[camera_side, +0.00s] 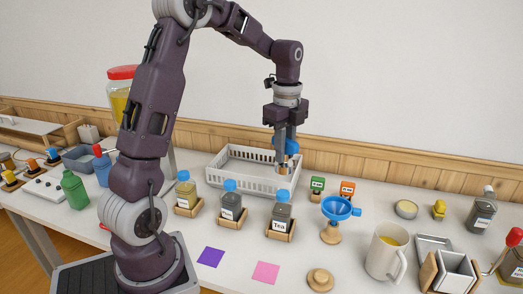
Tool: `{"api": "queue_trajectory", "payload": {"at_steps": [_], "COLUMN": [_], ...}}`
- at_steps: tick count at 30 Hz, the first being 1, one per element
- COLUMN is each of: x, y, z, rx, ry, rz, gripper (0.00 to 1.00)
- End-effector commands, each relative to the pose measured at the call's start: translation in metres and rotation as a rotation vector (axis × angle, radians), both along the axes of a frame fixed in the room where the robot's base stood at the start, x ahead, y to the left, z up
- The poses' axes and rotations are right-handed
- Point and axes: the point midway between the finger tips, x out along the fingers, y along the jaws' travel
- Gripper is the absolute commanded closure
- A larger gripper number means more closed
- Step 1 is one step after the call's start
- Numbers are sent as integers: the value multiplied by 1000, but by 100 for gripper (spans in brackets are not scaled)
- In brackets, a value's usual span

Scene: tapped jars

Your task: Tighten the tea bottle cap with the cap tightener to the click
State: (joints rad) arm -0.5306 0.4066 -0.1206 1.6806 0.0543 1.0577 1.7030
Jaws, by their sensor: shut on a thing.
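My fingers partly hide the tool. In the picture it hangs just above the tea cap, with a gap between them. Whether it is directly over the cap or farther back cannot be told from this one view.
A white basket (225,172) stands behind. Two more bottles in holders, one yellowish (186,194) and one dark (230,207), stand left of the tea. A blue funnel-like piece (337,207) on a wooden stand and a mug (385,255) are to the right. Purple and pink squares lie in front.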

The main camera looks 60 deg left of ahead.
Motion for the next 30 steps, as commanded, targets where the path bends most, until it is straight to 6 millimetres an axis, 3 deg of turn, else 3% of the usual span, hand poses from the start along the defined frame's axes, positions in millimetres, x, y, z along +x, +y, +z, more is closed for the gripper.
{"api": "queue_trajectory", "payload": {"at_steps": [24,30], "x": [1,1], "y": [-1,-1], "z": [-53,-53], "rx": [0,0], "ry": [1,-1], "rz": [3,3], "gripper": [100,100]}}
